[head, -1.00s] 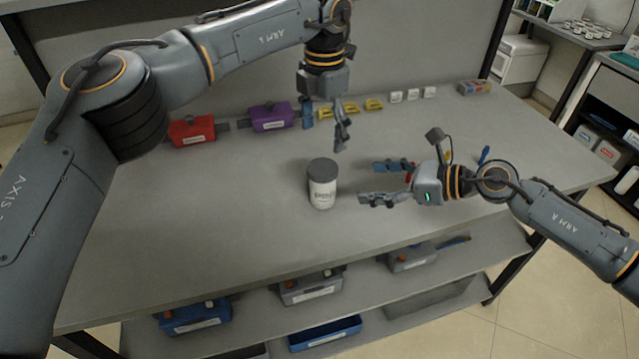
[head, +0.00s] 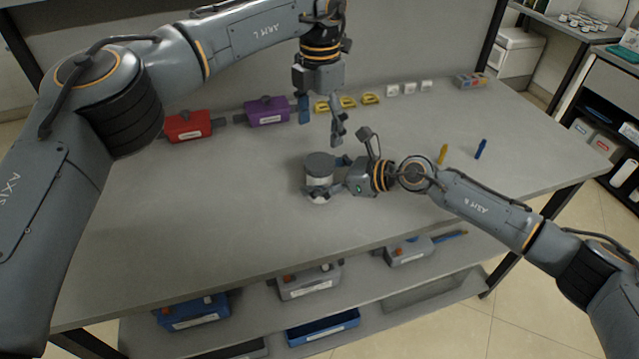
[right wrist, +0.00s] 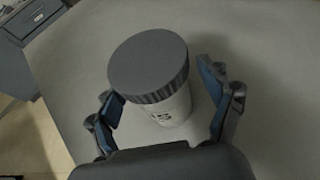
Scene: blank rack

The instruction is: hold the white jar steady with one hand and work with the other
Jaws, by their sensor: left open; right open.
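The white jar (head: 318,181) with a dark grey ribbed lid (head: 319,164) stands upright on the grey table (head: 240,200). In the right wrist view the jar (right wrist: 168,112) sits between the two blue-padded fingers of my right gripper (right wrist: 168,100). The gripper is open around the jar, with a gap visible on the right finger's side; contact on the left side is unclear. In the head view my right gripper (head: 338,186) partly hides the jar's lower body. My left gripper (head: 320,118) is open and empty, pointing down above and behind the jar.
A red box (head: 187,126) and a purple box (head: 267,111) stand along the back. Several yellow pieces (head: 348,102) and white blocks (head: 409,88) line up beside them. A yellow item (head: 442,154) and a blue item (head: 481,148) stand at the right. The table's front left is clear.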

